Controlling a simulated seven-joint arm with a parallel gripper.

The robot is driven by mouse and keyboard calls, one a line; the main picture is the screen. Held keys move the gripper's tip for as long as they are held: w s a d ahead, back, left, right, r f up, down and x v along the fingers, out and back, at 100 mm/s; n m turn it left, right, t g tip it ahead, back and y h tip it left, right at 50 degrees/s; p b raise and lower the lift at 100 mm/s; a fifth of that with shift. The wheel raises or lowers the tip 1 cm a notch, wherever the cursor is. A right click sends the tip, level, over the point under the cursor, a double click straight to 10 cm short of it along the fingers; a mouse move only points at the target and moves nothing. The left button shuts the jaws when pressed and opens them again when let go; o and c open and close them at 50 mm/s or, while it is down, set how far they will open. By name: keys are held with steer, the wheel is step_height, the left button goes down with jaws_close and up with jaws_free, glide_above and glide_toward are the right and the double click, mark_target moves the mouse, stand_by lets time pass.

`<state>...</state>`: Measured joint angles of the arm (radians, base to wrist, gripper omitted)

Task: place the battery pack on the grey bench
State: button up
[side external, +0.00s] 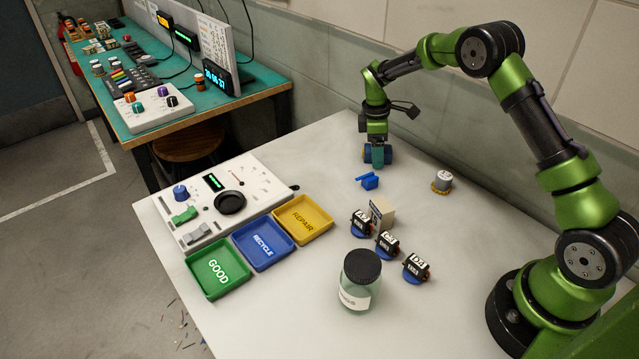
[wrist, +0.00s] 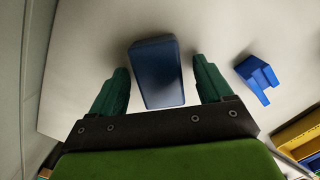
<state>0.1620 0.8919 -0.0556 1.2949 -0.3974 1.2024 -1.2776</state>
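A dark blue block (wrist: 157,75), which looks like the battery pack, is between the fingers of my gripper (wrist: 160,84) in the wrist view. A gap shows on each side of it, so the fingers are apart and not closed on it. In the side view my gripper (side external: 376,152) points down at the far part of the grey bench (side external: 310,165). The blue block (side external: 389,154) shows either side of the near teal finger, at or very near the bench top. Any gap under it cannot be made out.
A small bright blue bracket (side external: 368,181) lies close by. A silver-topped cylinder (side external: 442,180) stands to the right. Several black servos (side external: 387,244), a beige box (side external: 381,211), a lidded jar (side external: 360,280), green (side external: 240,288), blue and yellow trays, and a white control panel (side external: 262,180) stand nearer.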

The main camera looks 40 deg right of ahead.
mark_target(369, 149)
step_height(369, 149, up, 16)
steer(key=w+a+r, duration=0.1)
steer(key=a, duration=0.1)
steer(key=s+a+r+m+t, duration=0.25)
steer(key=s+a+r, duration=0.2)
steer(key=r, duration=0.25)
steer(key=s+a+m+t+y, duration=0.1)
steer(key=s+a+m, duration=0.3)
steer(key=s, duration=0.7)
steer(key=s+a+m+t+y, duration=0.2)
steer(key=s+a+m+t, duration=0.2)
steer(key=s, duration=0.8)
steer(key=shift+a+m+t, duration=0.35)
steer(key=shift+a+m, duration=0.05)
steer(key=shift+m, duration=0.85)
